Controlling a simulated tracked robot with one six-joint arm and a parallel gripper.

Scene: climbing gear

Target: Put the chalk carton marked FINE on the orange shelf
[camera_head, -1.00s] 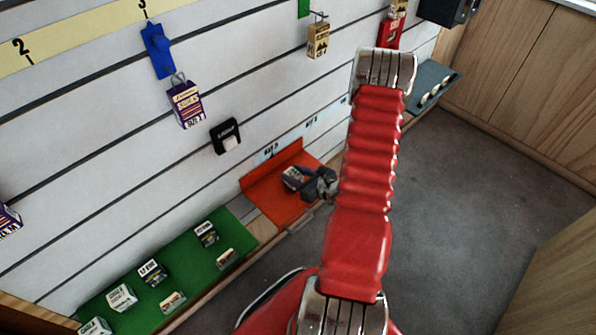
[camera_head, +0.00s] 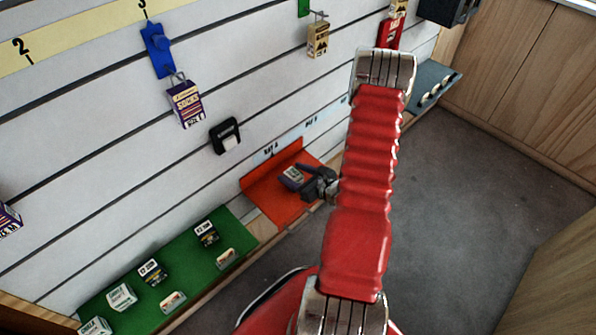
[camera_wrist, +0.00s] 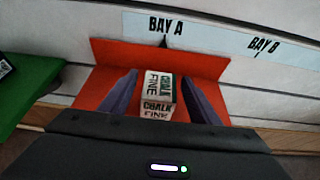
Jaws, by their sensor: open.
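The chalk carton marked FINE (camera_wrist: 157,92) is a small white box with green and dark lettering. It rests on the orange shelf (camera_wrist: 207,64) below the BAY A label. In the head view the carton (camera_head: 291,177) sits on the shelf (camera_head: 264,188) beside my fingers. My gripper (camera_wrist: 159,77) is open, with one dark finger on each side of the carton and visible gaps between. In the head view my red arm partly hides the area right of the gripper (camera_head: 305,176).
A green shelf (camera_head: 185,258) at lower left holds several small boxes and labels. A hanging purple-and-cream box (camera_head: 186,104) and a black clip (camera_head: 226,136) are on the slatted wall. A grey shelf (camera_head: 432,85) is at the right; the floor there is clear.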

